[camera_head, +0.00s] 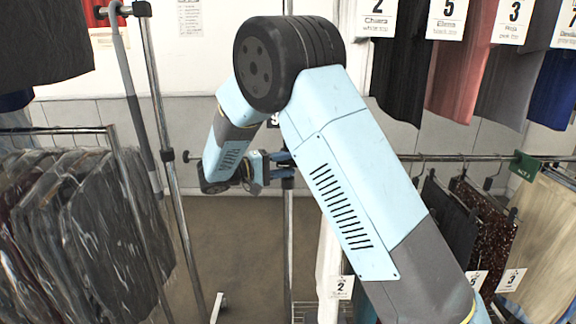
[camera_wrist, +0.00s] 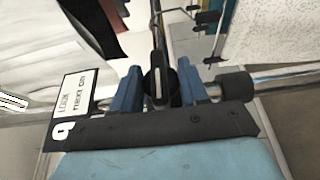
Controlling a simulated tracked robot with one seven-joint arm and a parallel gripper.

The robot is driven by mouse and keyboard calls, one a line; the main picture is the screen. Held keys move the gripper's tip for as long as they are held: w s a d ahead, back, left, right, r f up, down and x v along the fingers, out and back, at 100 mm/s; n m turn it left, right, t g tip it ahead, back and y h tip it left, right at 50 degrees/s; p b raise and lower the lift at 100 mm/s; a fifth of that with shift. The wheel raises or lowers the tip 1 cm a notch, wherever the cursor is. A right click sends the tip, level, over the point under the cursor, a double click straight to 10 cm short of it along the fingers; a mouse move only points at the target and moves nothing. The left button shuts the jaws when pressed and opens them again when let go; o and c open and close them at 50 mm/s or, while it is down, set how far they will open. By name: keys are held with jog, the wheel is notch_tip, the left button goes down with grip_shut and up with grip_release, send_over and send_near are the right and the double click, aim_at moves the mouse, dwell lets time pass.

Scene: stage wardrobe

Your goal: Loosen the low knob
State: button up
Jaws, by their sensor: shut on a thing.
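My gripper (camera_wrist: 159,78) has its two blue fingers on either side of a dark knob (camera_wrist: 158,86) with a pale slot-like bar in its middle. The fingers are shut on it. In the head view my gripper (camera_head: 284,167) is at the chrome upright post (camera_head: 289,235) in the middle, where a horizontal rail meets it. The knob cannot be made out there, hidden by the fingers. How far the knob is turned cannot be told.
A white sign card (camera_wrist: 78,95) hangs left of the fingers. A black rail end cap (camera_wrist: 237,87) is close on the right. Dark bagged garments (camera_head: 90,230) hang left; numbered clothes (camera_head: 465,70) hang right. Bare brown floor (camera_head: 235,235) lies between.

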jog(key=shift+s+f, duration=0.1)
jog(key=shift+f, duration=0.15)
jog(key=o, duration=0.8)
jog(key=shift+a, duration=0.1)
jog(key=shift+o, duration=0.9)
jog(key=shift+r, duration=0.1)
jog(key=v, duration=1.3)
jog(key=shift+a, duration=0.4)
